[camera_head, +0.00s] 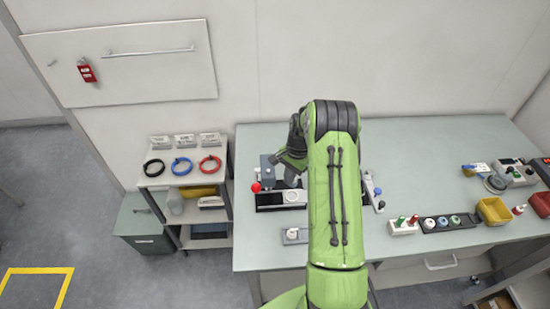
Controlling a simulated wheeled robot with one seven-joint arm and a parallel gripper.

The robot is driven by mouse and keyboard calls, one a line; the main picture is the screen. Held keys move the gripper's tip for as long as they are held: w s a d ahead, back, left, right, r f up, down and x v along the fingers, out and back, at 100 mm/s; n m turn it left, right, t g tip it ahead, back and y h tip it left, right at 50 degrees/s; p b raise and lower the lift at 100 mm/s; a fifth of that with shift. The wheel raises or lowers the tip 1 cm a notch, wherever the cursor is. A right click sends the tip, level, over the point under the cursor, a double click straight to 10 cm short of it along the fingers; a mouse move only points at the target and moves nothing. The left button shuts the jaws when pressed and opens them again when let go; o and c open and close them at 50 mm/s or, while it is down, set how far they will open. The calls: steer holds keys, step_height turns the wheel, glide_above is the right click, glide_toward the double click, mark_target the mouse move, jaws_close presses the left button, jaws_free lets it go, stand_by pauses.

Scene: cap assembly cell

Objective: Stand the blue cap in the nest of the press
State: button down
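The press (268,205) stands at the left of the green bench, with a black base, a grey column and a red knob (256,187). A pale round seat (291,196) shows on its front part; I cannot tell whether this is the nest, and no blue cap shows on it. A small bluish cap (442,221) is in a black holder at the bench's front right; it is too small to be sure. My gripper (291,163) is near the press's upper part, mostly hidden by my arm and small.
My green arm crosses the middle and hides part of the bench. A grey fixture (295,236) with a white piece is in front of the press. A blue-knobbed device (376,192) stands right of my arm. A yellow bin (493,211) is farther right. The bench's back middle is clear.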

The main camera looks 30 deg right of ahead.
steer(key=f+b, duration=0.4)
steer(key=f, duration=0.2)
steer(key=shift+s, duration=0.2)
steer(key=shift+f+b, duration=0.2)
steer(key=shift+b, duration=0.25)
steer(key=shift+s+r, duration=0.15)
steer(key=shift+a+f+b, duration=0.1)
steer(key=shift+f+b, duration=0.25)
steer(key=shift+f, duration=0.05)
steer(key=shift+f, duration=0.15)
stand_by(0.6)
